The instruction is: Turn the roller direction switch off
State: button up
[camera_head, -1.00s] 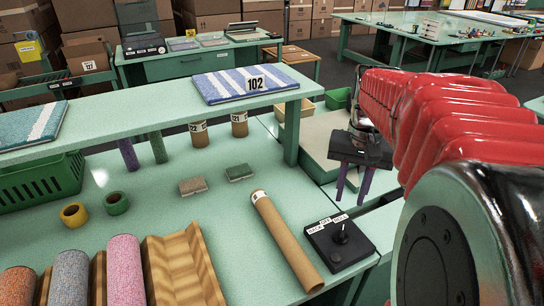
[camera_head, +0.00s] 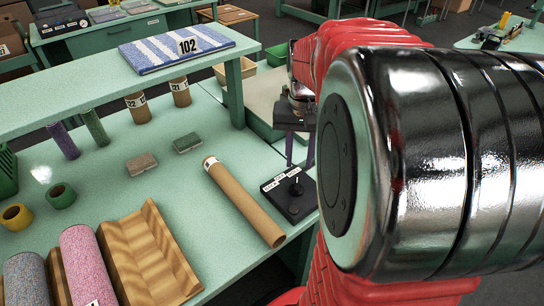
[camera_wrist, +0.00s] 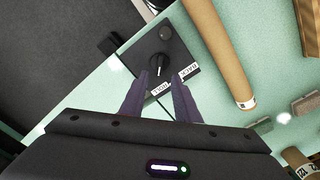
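The roller direction switch (camera_head: 289,199) is a black box with a dark knob and white labels along its far edge, at the right end of the green table. In the wrist view the switch box (camera_wrist: 178,38) lies ahead of my fingers. Its knob (camera_wrist: 158,65) seems to point toward the ROLL label. BACK is also readable there; the OFF label is hidden by a finger. My gripper (camera_wrist: 158,103) has two purple fingers, apart with nothing between them. In the head view my gripper (camera_head: 300,150) hangs just beyond the switch, its fingers pointing down, apparently not touching it.
A cardboard tube (camera_head: 243,201) lies beside the switch on the left. A raised shelf (camera_head: 95,90) with a striped mat labelled 102 (camera_head: 180,48) stands behind. My arm covers the right side.

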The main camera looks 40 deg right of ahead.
aim_at(297, 183)
notch_tip(297, 183, down, 9)
dwell(0.4)
jog(key=shift+c, duration=0.2)
grip_shut()
